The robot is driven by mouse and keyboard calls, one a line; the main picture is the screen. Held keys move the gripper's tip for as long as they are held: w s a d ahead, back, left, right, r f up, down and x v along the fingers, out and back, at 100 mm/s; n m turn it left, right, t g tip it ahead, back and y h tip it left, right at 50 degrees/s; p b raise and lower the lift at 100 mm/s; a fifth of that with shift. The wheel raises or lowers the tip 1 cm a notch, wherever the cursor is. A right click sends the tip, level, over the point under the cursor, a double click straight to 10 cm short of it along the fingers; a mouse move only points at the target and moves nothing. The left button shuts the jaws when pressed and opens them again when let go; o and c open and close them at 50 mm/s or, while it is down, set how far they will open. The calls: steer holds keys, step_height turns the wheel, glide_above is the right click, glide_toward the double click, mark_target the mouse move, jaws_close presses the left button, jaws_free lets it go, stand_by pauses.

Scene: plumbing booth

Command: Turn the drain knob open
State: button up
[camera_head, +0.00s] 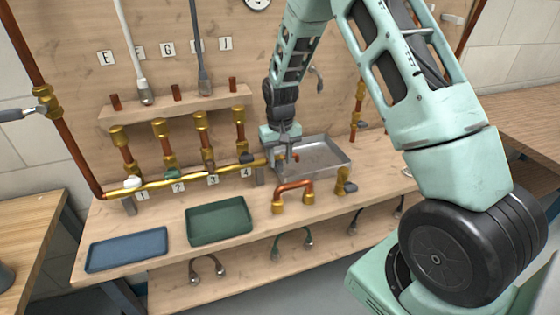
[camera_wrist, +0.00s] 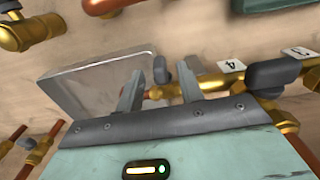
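A small dark grey knob (camera_wrist: 161,70) sits by the end of the brass manifold pipe in the wrist view, beside the metal basin; it looks like the drain knob. My gripper (camera_wrist: 160,72) is open, with one finger on each side of this knob. I cannot tell whether either finger touches it. In the head view my gripper (camera_head: 283,158) is lowered at the right end of the brass manifold (camera_head: 185,179), next to the metal basin (camera_head: 325,154). The knob is hard to make out there behind my gripper.
Another grey valve knob (camera_wrist: 273,74) is close by, to the right in the wrist view. A copper U-pipe (camera_head: 293,187) and a brass valve fitting (camera_head: 345,182) stand in front of the basin. A green tray (camera_head: 219,222) and a blue tray (camera_head: 127,250) lie on the bench.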

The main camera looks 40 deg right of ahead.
steer(key=shift+f, duration=1)
jaws_close()
steer(key=shift+a, duration=0.1)
steer(key=shift+a+h, duration=0.1)
steer(key=shift+h, duration=0.6)
steer(key=shift+w, duration=0.1)
